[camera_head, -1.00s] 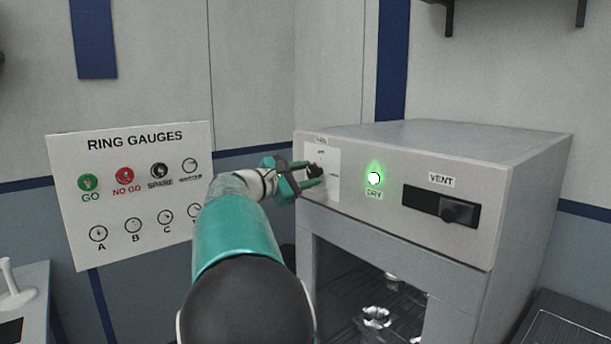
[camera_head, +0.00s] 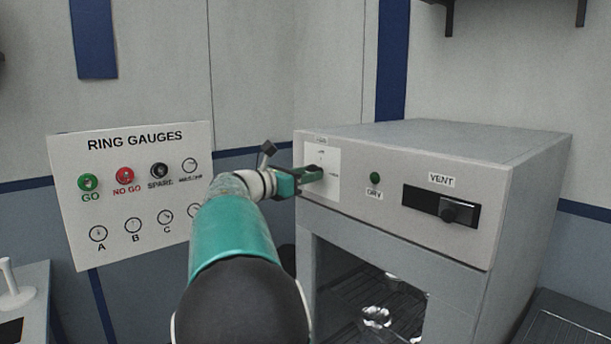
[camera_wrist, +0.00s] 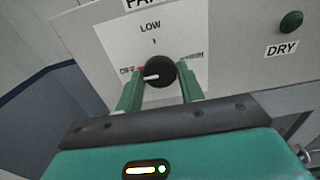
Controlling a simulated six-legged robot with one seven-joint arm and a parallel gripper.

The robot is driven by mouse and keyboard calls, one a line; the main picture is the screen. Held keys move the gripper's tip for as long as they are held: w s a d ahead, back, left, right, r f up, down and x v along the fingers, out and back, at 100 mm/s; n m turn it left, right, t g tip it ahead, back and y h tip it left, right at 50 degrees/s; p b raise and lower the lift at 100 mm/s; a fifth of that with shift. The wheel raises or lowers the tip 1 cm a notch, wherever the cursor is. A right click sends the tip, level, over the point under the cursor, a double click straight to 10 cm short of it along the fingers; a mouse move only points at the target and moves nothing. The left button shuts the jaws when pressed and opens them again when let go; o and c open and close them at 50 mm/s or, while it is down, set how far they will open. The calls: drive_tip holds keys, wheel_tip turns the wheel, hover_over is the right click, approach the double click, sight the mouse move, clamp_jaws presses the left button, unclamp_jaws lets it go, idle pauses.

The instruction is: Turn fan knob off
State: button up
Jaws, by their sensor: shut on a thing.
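The black fan knob (camera_wrist: 160,70) sits on a white plate with LOW at the top, OFF at the left and HIGH at the right in the wrist view. Its white pointer line points left, toward the OFF label and its red mark. My gripper (camera_wrist: 161,66) is shut on the knob, one green finger on each side. In the head view my gripper (camera_head: 316,174) is at the white plate (camera_head: 327,155) on the oven front and mostly hides the knob. The DRY lamp (camera_head: 375,178) is dark green and unlit; it also shows in the wrist view (camera_wrist: 291,21).
The grey oven (camera_head: 440,140) has a VENT slider (camera_head: 452,210) on the right and an open chamber below. A RING GAUGES board (camera_head: 140,190) hangs left of my arm. A shelf bracket is at the top right.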

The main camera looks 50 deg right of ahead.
idle(0.4)
drive_tip(key=o, duration=1)
drive_tip(key=shift+a, duration=0.15)
drive_tip(key=v, duration=1.3)
drive_tip(key=shift+a, duration=0.3)
